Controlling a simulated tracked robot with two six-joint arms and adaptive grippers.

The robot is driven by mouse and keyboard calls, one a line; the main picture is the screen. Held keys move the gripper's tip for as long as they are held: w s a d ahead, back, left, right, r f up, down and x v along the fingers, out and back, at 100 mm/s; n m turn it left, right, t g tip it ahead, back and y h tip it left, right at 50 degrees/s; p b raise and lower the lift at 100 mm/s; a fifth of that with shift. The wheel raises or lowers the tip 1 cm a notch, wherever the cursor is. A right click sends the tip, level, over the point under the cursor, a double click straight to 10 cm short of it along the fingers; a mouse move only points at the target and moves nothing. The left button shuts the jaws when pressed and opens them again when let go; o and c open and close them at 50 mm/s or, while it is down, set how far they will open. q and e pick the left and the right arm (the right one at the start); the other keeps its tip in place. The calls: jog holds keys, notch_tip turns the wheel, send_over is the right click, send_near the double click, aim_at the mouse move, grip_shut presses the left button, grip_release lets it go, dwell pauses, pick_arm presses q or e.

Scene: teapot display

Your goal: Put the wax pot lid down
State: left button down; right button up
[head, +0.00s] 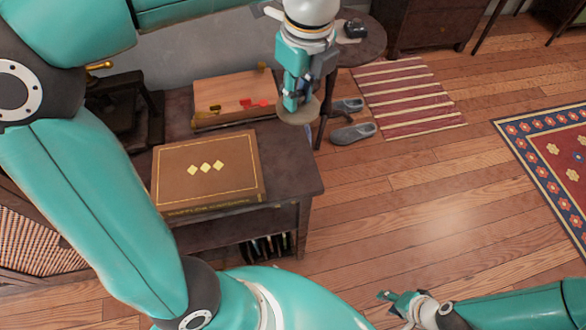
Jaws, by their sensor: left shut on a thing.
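The wax pot lid (308,115) is a flat, round, tan disc seen from above. My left gripper (292,104) points down at the top centre and is shut on the lid, whose middle it partly covers. The lid appears near the far right corner of the dark wooden side table (285,170); its height above the surface is hard to judge. My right gripper (386,296) is low in the picture, over the floor, well away from the lid. It is small and seen side-on, and I cannot tell its opening.
A large brown book (208,172) with gold diamonds lies on the side table. Behind it is a shallow wooden box (225,92) with red pieces. A round table (370,42) holds a small dark object (355,28). Grey shoes (353,132) and a striped rug (405,98) lie right.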

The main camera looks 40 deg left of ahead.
aim_at(293, 166)
pick_arm(q)
jog(key=shift+s+a+m, duration=0.1)
jog(key=shift+s+m, duration=0.15)
jog(key=shift+m, duration=0.05)
notch_tip(293, 166, down, 20)
jog(key=b, duration=0.5)
jog(key=shift+r, duration=0.2)
jog(key=c, duration=1)
grip_release()
jog(key=shift+f, duration=0.1)
notch_tip(293, 166, up, 12)
jog(key=d+p, duration=0.1)
jog(key=p, duration=0.2)
jog(key=shift+s+d, duration=0.2)
